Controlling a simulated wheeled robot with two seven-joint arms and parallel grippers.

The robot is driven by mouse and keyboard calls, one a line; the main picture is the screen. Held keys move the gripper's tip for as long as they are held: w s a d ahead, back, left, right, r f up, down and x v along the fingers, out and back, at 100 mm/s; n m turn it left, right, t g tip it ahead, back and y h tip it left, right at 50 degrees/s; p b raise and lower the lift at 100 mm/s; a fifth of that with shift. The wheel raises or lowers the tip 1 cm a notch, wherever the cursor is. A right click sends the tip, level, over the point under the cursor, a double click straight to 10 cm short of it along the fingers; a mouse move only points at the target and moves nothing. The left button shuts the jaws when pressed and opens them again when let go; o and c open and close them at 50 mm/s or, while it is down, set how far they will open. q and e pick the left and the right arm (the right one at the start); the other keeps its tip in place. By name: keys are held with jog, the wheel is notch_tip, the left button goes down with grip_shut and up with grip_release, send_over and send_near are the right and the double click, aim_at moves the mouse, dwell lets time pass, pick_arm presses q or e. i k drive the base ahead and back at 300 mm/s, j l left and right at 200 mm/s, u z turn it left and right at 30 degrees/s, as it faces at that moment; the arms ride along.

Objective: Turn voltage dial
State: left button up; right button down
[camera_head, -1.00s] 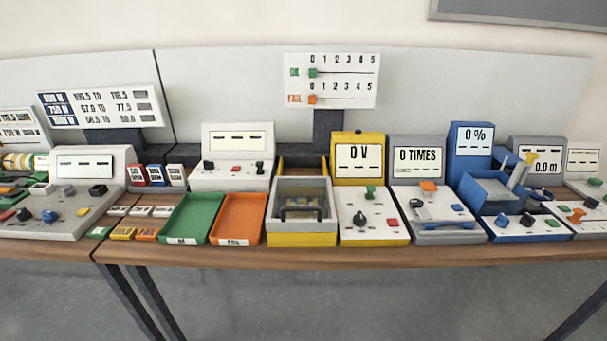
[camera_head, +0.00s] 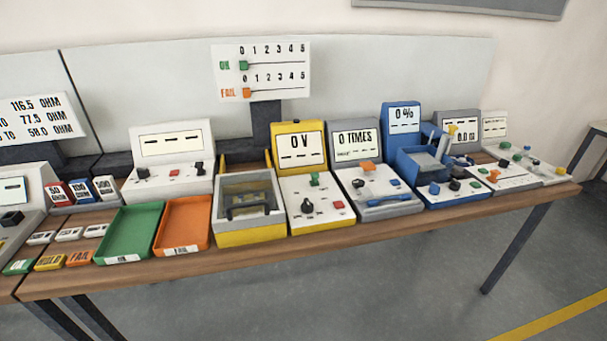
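The yellow voltage unit (camera_head: 285,134) stands near the middle of the bench, and its display (camera_head: 304,146) reads "0 V". On its white sloped panel (camera_head: 325,192) sits a black dial (camera_head: 307,206), with a green knob (camera_head: 315,179) above it and a red button (camera_head: 338,205) to its right. Neither of my grippers shows in the head view.
A yellow box with a clear lid and dark handle (camera_head: 247,209) stands directly left of the voltage unit. A grey "0 TIMES" unit (camera_head: 350,136) stands directly right. Green (camera_head: 129,233) and orange (camera_head: 182,224) trays lie further left. The floor before the bench (camera_head: 390,285) is clear.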

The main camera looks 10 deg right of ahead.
aim_at(306, 207)
jog(key=l+z, duration=0.4)
jog(key=i+l+z, duration=0.1)
jog(key=z, duration=0.35)
jog(key=i+l+z, duration=0.1)
jog(key=l+z, duration=0.3)
